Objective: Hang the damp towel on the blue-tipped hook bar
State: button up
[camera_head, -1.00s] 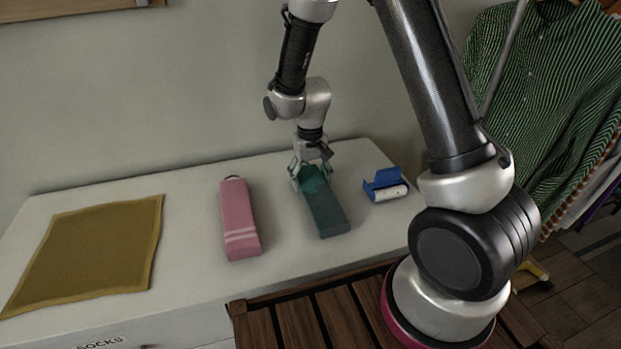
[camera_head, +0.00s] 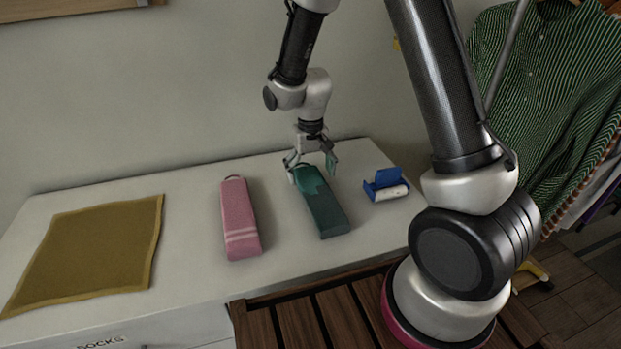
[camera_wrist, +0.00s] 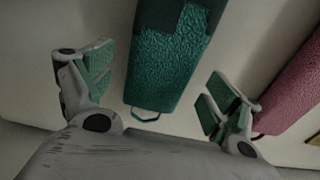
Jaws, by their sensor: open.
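A folded teal towel (camera_head: 325,208) lies on the white top, with a darker patch over part of it. In the wrist view the teal towel (camera_wrist: 165,75) shows its loop at the near end, between my spread fingers. My gripper (camera_head: 312,165) is open and empty just above the towel's far end. A folded pink towel (camera_head: 239,220) with pale stripes and a loop lies to the left. It also shows at the right of the wrist view (camera_wrist: 295,85). No blue-tipped hook is visible.
The white cabinet top (camera_head: 190,270) is clear between the towels and the mustard cloth (camera_head: 90,250) at left. A blue holder with a white roll (camera_head: 386,186) stands right of the teal towel. Striped shirts (camera_head: 550,90) hang at right. A wooden board's edge (camera_head: 80,8) shows at upper left.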

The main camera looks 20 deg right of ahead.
notch_tip(320, 180, up, 6)
jog(key=shift+s+d+f, duration=0.1)
jog(key=shift+f, duration=0.05)
jog(key=s+d+r+t, duration=0.1)
jog(key=s+d+r, duration=0.4)
jog(key=r, duration=0.3)
jog(key=s+d+r+t, duration=0.1)
jog(key=s+d+r, duration=0.35)
jog(key=r, duration=0.35)
jog(key=s+d+r+t, duration=0.1)
jog(key=s+d+r, duration=0.1)
jog(key=s, duration=0.5)
jog(key=s+d+r+t, duration=0.1)
jog(key=s+d+r, duration=0.1)
jog(key=s, duration=0.5)
jog(key=shift+d+r, duration=0.4)
jog(key=shift+d, duration=0.2)
jog(key=shift+o, duration=0.4)
